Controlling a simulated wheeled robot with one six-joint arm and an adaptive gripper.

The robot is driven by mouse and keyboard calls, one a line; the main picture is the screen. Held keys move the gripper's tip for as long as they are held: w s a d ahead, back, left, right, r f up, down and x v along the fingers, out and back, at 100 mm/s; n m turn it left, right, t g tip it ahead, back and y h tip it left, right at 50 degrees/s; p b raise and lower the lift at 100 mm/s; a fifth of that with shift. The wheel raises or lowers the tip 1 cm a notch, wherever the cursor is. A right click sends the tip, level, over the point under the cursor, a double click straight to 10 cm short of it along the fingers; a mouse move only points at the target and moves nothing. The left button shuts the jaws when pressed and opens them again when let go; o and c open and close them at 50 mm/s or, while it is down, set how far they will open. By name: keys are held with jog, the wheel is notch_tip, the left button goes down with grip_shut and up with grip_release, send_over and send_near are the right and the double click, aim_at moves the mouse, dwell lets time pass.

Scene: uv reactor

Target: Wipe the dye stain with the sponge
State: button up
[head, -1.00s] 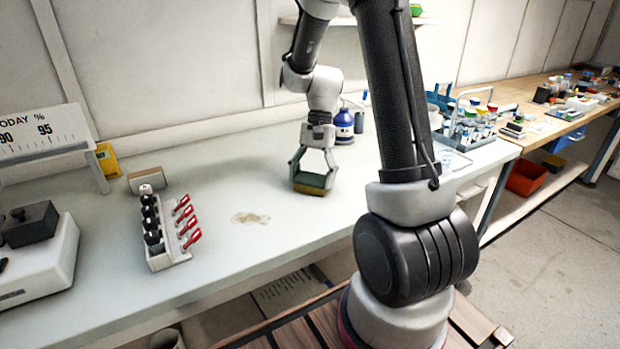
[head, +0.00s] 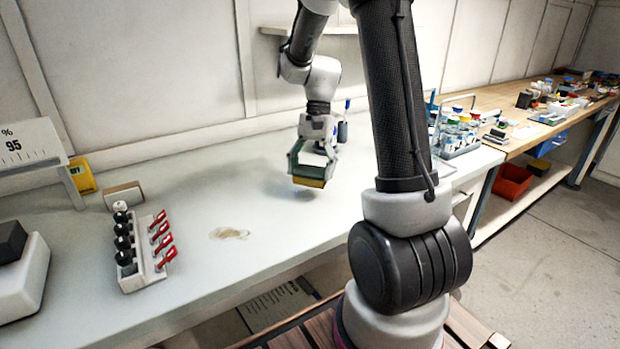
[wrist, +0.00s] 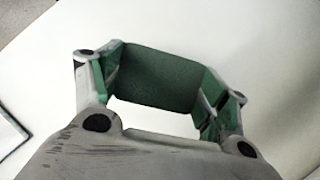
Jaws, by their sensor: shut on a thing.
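My gripper (head: 312,165) is shut on the sponge (head: 309,182), which has a green top and a yellow underside. The sponge is held a little above the white bench, with a soft shadow under it. In the wrist view the green face of the sponge (wrist: 160,78) sits between the two fingers. The dye stain (head: 229,233) is a thin, pale brown patch on the bench. It lies to the left of my gripper and nearer the bench's front edge, apart from the sponge.
A white holder (head: 146,270) with black knobs and red-handled pieces stands left of the stain. A small tan block (head: 124,195) and a yellow box (head: 82,174) are behind it. A rack of bottles (head: 458,140) stands to the right. The bench between sponge and stain is clear.

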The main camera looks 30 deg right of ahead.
aim_at(309, 173)
jog(key=shift+r, duration=1.9)
